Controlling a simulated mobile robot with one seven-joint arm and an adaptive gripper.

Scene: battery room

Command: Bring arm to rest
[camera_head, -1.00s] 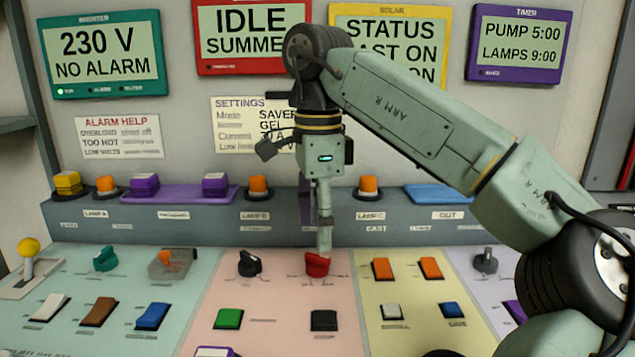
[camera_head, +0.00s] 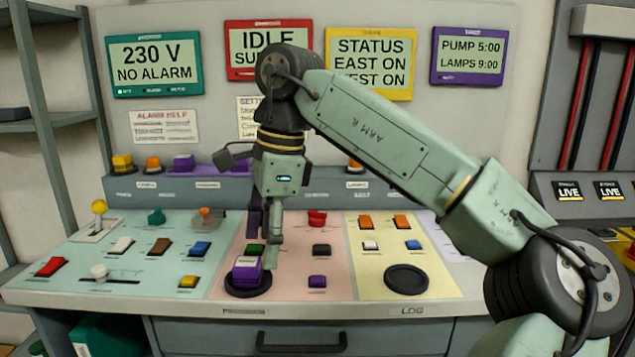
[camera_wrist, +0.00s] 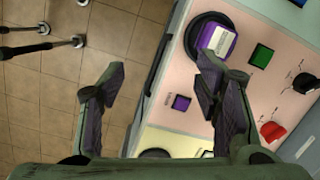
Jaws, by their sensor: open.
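My gripper (camera_wrist: 160,85) is open, its two fingers wide apart in the wrist view with nothing between them. In the head view my gripper (camera_head: 265,230) hangs down over the pink part of the console (camera_head: 340,285). Its lower end is beside a purple block with a white label (camera_head: 246,271), which sits on a round black pad (camera_head: 248,288). In the wrist view the right finger overlaps the console near that block (camera_wrist: 219,38), and the left finger is over the tiled floor. I cannot tell whether the finger touches the block.
A red knob (camera_head: 317,217), a small purple button (camera_head: 317,281) and an empty black pad (camera_head: 406,279) are nearby. Upright displays (camera_head: 371,62) stand behind. A drawer handle (camera_head: 301,342) is below the front edge. Grey shelving (camera_head: 45,125) stands at the left.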

